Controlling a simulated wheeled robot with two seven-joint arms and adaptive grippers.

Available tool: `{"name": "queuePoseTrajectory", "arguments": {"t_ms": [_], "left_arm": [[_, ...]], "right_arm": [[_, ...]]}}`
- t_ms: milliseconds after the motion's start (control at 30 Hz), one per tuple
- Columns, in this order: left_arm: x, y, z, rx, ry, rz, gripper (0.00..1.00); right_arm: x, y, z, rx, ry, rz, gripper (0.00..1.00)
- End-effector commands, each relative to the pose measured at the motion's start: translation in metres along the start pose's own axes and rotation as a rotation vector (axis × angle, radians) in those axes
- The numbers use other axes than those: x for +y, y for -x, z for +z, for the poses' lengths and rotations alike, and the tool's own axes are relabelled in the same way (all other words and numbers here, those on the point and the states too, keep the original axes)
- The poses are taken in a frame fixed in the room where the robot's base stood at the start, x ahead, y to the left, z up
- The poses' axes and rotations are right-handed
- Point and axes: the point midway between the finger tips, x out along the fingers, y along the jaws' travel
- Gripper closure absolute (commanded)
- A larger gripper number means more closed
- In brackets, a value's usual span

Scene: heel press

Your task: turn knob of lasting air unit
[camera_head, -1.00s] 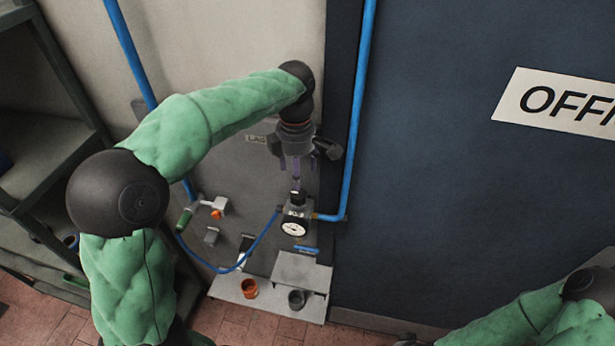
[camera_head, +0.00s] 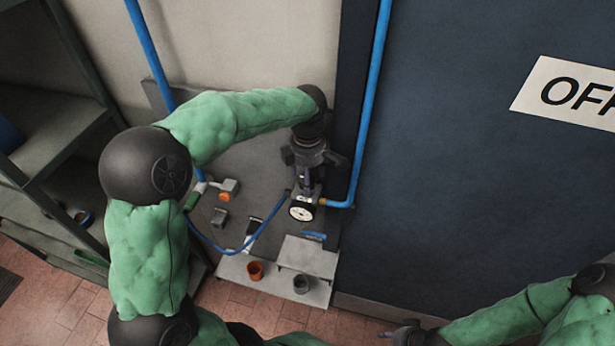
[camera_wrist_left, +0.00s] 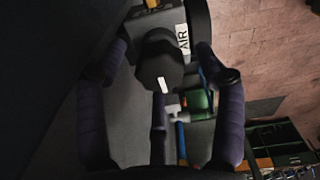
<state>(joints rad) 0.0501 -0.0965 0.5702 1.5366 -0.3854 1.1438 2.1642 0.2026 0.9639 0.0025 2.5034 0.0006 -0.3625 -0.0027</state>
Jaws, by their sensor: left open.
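The lasting air unit's round pressure gauge (camera_head: 301,212) shows on the grey panel, just below my left gripper (camera_head: 304,182). In the left wrist view, the dark faceted knob (camera_wrist_left: 158,62) with a small white mark lies between the fingertips of my left gripper (camera_wrist_left: 160,58). The fingers are open, one on each side of the knob, with a gap visible at the left; whether the right one touches is unclear. In the head view the gripper hides the knob. My right gripper (camera_head: 404,332) shows only partly at the bottom edge, away from the unit.
A blue pipe (camera_head: 369,100) runs down right of the unit beside a dark blue wall. A blue hose (camera_head: 232,250) loops left to a valve with a green part (camera_head: 194,197). An orange cup (camera_head: 255,271) and a grey cup (camera_head: 301,284) sit on the shelf below.

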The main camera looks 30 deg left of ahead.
Motion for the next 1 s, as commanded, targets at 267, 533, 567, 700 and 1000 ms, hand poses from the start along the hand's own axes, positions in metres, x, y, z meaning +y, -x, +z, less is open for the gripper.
{"name": "queuePoseTrajectory", "arguments": {"t_ms": [267,533,567,700,1000], "left_arm": [[0.0004,-0.0051,0.0,-0.001,0.0,0.002,0.31],[0.0002,-0.0049,0.0,-0.001,0.0,0.001,0.79],[0.0002,-0.005,0.0001,-0.001,0.0,0.001,0.86],[0.0001,-0.0051,0.0003,-0.001,0.0,0.001,0.87],[-0.0001,-0.0054,0.0006,-0.001,-0.004,0.0,0.87]], "right_arm": [[0.0,-0.0001,-0.0001,0.0,0.0,0.0,0.6],[0.0,-0.0001,-0.0001,0.0,0.0,0.0,0.6],[0.0,-0.0001,-0.0001,0.0,0.0,0.0,0.6],[0.0,-0.0001,-0.0001,0.0,0.0,0.0,0.6],[0.0,-0.0001,-0.0001,0.0,0.0,0.0,0.6]]}}
